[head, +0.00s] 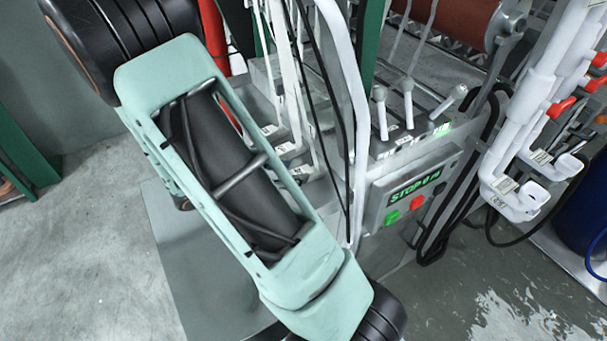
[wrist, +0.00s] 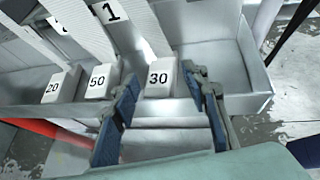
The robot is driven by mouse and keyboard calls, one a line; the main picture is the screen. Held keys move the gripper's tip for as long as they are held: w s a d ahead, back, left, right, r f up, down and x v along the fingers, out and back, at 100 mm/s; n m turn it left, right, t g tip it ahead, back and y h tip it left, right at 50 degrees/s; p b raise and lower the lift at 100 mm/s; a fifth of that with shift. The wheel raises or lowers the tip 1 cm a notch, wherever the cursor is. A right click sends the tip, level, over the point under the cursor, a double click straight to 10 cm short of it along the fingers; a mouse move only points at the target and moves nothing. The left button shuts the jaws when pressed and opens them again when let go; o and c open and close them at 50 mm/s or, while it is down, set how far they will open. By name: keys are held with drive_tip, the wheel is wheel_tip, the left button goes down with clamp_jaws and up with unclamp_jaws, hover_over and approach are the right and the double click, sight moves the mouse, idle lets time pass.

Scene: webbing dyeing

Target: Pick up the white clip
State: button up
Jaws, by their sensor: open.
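Several small white blocks with black numbers sit at a metal tray in the wrist view: block 30 (wrist: 160,78), block 50 (wrist: 101,80) and block 20 (wrist: 61,86). Pale webbing straps run up behind them. Block 30 is the nearest to my gripper (wrist: 160,82). My gripper is open, its blue-padded fingers on either side of block 30's face. I cannot tell whether they touch it. Nothing visibly shows which block is called the clip. In the head view, my gripper is hidden behind my arm.
The metal tray (wrist: 253,55) has a raised wall at right. Hanging webbing (head: 291,75) and a white post (head: 350,100) stand close to my arm in the head view. A control box (head: 412,190) with a lit display is at right. Open floor (head: 90,260) lies at left.

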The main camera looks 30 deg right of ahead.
sight(305, 170)
drive_tip(key=x, duration=0.4)
drive_tip(key=shift+d, duration=0.15)
drive_tip(key=shift+c, duration=0.5)
drive_tip(key=c, duration=1)
